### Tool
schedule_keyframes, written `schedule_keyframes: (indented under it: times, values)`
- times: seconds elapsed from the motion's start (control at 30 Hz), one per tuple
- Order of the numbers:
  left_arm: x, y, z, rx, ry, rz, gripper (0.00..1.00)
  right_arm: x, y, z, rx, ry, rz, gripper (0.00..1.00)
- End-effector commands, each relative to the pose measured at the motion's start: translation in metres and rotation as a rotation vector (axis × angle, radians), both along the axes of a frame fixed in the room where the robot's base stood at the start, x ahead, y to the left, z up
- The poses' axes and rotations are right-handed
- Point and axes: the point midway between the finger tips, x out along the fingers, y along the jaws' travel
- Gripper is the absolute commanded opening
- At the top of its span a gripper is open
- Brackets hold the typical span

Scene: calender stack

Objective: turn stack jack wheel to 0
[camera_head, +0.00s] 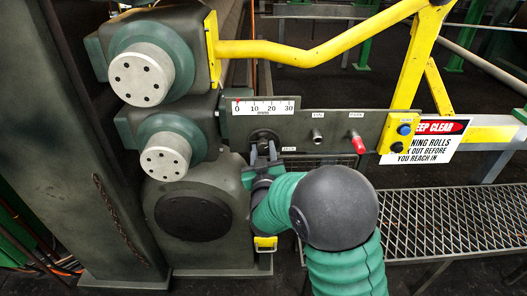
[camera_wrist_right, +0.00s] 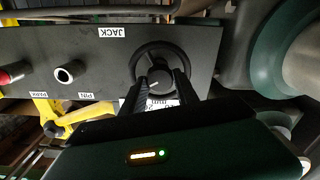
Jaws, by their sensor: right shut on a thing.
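The stack jack wheel (camera_head: 263,136) is a small dark handwheel on the grey panel, under the white scale. In the right wrist view the black wheel (camera_wrist_right: 160,64) shows its round rim and hub, next to a JACK label (camera_wrist_right: 112,31). My right gripper (camera_head: 264,152) reaches it from below and partly hides it. In the wrist view the gripper's two fingers (camera_wrist_right: 160,82) are shut on the wheel, one at each side of the hub. The scale (camera_head: 264,108) reads 0 to 30, and a small red pointer (camera_head: 237,100) stands at about 0. My left gripper is out of view.
To the right on the panel (camera_head: 375,122) are a metal pin (camera_head: 317,137) and a red-tipped knob (camera_head: 358,143). Large rollers (camera_head: 141,77) are at left, and a grating (camera_head: 450,213) at lower right.

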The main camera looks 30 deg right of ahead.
Motion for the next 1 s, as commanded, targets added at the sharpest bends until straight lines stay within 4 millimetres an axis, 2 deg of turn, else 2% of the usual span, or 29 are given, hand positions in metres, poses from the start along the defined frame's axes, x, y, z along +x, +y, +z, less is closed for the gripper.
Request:
schedule_keyframes:
  times: [0.6,1.0]
  values:
    - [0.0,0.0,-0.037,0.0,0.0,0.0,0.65,-0.001,0.0,-0.004,0.326,-0.197,0.002,0.0]
    - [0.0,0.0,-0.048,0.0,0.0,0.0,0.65,-0.001,-0.001,-0.003,0.448,-0.268,0.0,0.0]
